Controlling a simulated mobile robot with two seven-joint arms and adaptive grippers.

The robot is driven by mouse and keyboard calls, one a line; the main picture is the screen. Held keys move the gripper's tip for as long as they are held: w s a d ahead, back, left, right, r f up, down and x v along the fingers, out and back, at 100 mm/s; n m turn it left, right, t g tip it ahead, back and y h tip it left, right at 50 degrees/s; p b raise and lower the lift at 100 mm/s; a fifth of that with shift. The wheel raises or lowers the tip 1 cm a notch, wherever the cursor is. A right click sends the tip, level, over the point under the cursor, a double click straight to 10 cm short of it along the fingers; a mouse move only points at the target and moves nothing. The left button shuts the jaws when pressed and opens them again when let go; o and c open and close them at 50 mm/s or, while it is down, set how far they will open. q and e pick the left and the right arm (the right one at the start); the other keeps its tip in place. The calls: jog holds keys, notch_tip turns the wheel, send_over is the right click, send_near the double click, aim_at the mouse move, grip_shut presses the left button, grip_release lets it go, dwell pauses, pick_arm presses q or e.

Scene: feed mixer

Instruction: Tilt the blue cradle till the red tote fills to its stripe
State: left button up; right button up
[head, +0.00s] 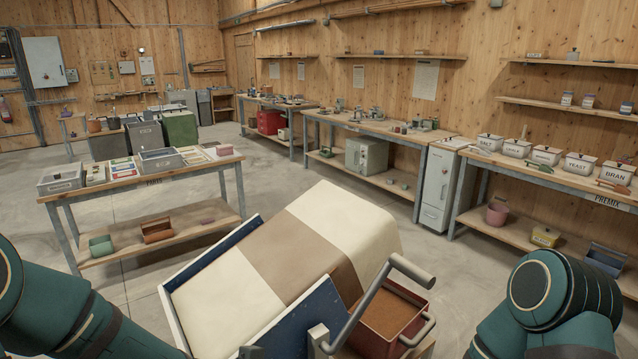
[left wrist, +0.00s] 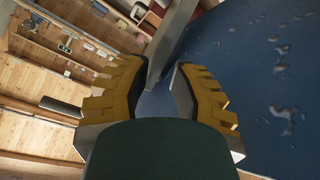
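The blue cradle (head: 300,325) stands in front of me, leaning, with a large cream sack with a brown band (head: 300,245) lying in it. A grey bar handle (head: 378,282) rises at its near right side. The red tote (head: 376,345) is right of the cradle, partly hidden by the handle, with brown feed (head: 392,314) inside. I cannot make out its stripe. My left gripper (left wrist: 163,72) has its yellow fingers apart, with a grey bar (left wrist: 172,42) near the fingertips, beside a blue panel (left wrist: 255,80). I cannot tell if they touch. My right gripper is out of view.
A parts table (head: 140,182) with bins stands at the left. A premix bench (head: 560,180) with labelled white tubs runs along the right wall, with more benches behind. The concrete floor (head: 275,165) between them is clear.

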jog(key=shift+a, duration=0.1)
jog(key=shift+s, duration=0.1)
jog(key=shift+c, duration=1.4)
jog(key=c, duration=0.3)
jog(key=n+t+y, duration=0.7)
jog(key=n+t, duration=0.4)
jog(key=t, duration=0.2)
send_near(418, 276)
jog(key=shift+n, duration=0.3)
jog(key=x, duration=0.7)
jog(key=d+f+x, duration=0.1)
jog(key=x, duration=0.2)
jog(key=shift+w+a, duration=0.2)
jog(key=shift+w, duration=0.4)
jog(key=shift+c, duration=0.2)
pick_arm(q)
jog(key=s+f+n+g+y, duration=0.1)
jog(key=s+f+n+g, duration=0.1)
jog(key=s+f, duration=0.4)
jog(key=s+f+n+g+y, duration=0.2)
jog(key=s+f, duration=0.4)
jog(key=f, duration=0.6)
jog(key=shift+a+n+g+y, duration=0.3)
jog(key=shift+a+n+g, duration=0.05)
jog(key=shift+n+g, duration=0.4)
